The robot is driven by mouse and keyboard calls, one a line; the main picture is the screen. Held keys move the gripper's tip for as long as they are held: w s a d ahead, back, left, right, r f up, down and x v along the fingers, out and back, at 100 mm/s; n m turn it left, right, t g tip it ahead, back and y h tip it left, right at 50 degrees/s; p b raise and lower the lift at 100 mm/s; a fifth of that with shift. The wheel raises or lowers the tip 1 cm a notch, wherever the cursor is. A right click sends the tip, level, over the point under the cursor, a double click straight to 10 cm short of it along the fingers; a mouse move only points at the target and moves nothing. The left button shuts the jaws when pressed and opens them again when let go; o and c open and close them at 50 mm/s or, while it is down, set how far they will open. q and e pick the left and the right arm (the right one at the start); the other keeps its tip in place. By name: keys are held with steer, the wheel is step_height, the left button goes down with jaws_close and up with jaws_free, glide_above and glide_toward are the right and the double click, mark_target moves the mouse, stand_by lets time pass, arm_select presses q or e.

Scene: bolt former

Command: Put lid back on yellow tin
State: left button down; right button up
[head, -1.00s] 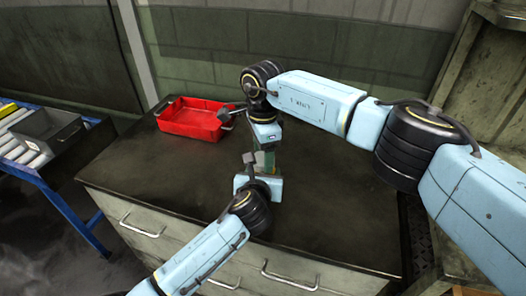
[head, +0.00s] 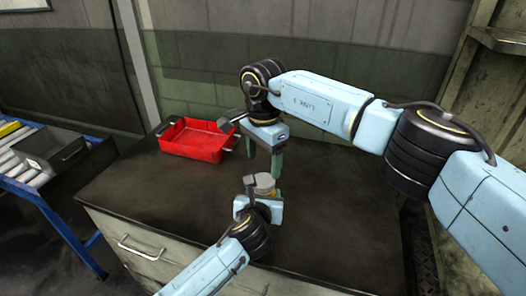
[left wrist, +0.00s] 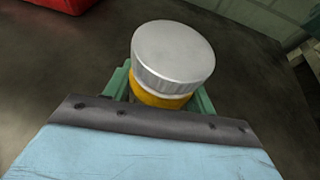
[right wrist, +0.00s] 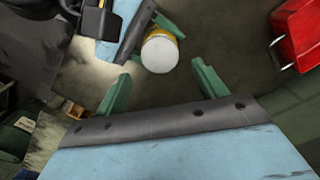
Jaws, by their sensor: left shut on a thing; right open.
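The yellow tin (left wrist: 160,99) stands between the green fingers of my left gripper (left wrist: 162,90), which is shut on it. The silver-grey lid (left wrist: 172,52) sits on top of the tin and covers its mouth; no clear gap shows between them. In the head view the lid (head: 264,180) shows pale above my left gripper (head: 262,194). My right gripper (head: 265,164) is open and empty, with its fingers pointing down above the lid. In the right wrist view the lid (right wrist: 160,54) lies beyond the open fingertips, apart from them.
A red tray (head: 193,141) stands at the back left of the dark worktop (head: 335,215). The worktop to the right of the tin is clear. A blue-framed rack with a grey bin (head: 50,152) stands beyond the left edge.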

mark_target(263, 180)
steer(key=n, duration=0.3)
steer(key=r+n, duration=0.1)
steer(key=n, duration=0.2)
steer(key=shift+r, duration=0.15)
steer(key=n, duration=0.2)
steer(key=r+n, duration=0.1)
steer(key=n, duration=0.2)
steer(key=shift+f, duration=0.1)
steer(key=shift+f, duration=3.9)
steer(key=shift+c, duration=0.3)
